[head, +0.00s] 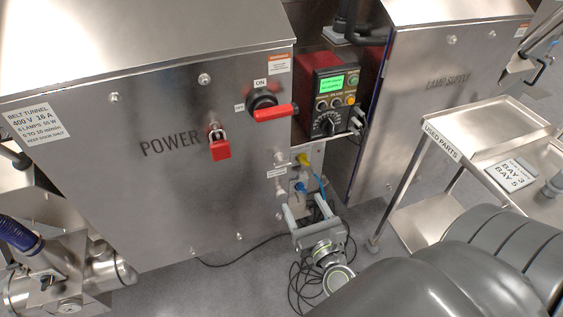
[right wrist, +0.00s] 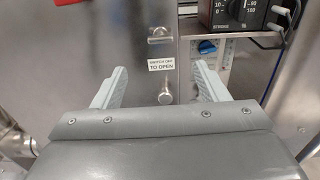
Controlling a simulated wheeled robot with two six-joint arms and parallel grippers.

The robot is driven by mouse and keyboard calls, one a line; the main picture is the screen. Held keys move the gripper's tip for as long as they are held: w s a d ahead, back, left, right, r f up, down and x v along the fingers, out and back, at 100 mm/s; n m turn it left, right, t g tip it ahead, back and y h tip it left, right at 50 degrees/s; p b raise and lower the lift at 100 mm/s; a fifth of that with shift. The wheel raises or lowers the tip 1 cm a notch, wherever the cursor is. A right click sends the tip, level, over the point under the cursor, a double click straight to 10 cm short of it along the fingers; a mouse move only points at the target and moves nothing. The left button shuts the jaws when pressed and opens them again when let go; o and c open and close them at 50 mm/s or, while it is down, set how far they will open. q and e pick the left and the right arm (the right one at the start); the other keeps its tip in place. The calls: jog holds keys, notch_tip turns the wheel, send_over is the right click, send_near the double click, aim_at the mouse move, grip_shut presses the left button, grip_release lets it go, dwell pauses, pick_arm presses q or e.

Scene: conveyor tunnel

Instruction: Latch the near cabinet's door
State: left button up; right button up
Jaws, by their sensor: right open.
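The near cabinet's door (head: 160,190) is a steel panel marked POWER, with a rotary switch with a red handle (head: 272,112) and a red padlock (head: 219,150). Whether it sits fully flush cannot be told. At its right edge are small metal latch fittings, above and below a "switch off to open" label (right wrist: 160,65). The lower one is a round knob (right wrist: 165,93); the upper one is a short metal piece (right wrist: 160,36). My right gripper (head: 307,206) is open and empty, low by the door's right edge. In the right wrist view its fingers (right wrist: 160,69) frame the knob without visible contact. My left gripper is not in view.
A lamp supply cabinet (head: 440,110) and a used-parts cart (head: 450,135) stand right. Cables lie on the floor (head: 240,255).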

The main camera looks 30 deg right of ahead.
jog(key=p, duration=0.4)
send_near(284, 166)
jog(key=a+x, duration=0.1)
jog(key=x, duration=0.6)
jog(key=p+x, duration=0.1)
jog(key=x, duration=0.2)
jog(key=shift+s+d+r, duration=0.1)
jog(key=shift+s+d, duration=0.05)
jog(key=shift+d, duration=0.25)
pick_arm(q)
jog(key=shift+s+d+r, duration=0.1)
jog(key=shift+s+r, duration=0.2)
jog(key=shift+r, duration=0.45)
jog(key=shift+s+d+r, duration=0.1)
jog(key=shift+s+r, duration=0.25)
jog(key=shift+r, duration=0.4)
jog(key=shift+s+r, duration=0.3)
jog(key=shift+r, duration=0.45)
pick_arm(e)
jog(key=shift+w+d, duration=0.15)
jog(key=shift+w, duration=0.5)
jog(key=c, duration=1)
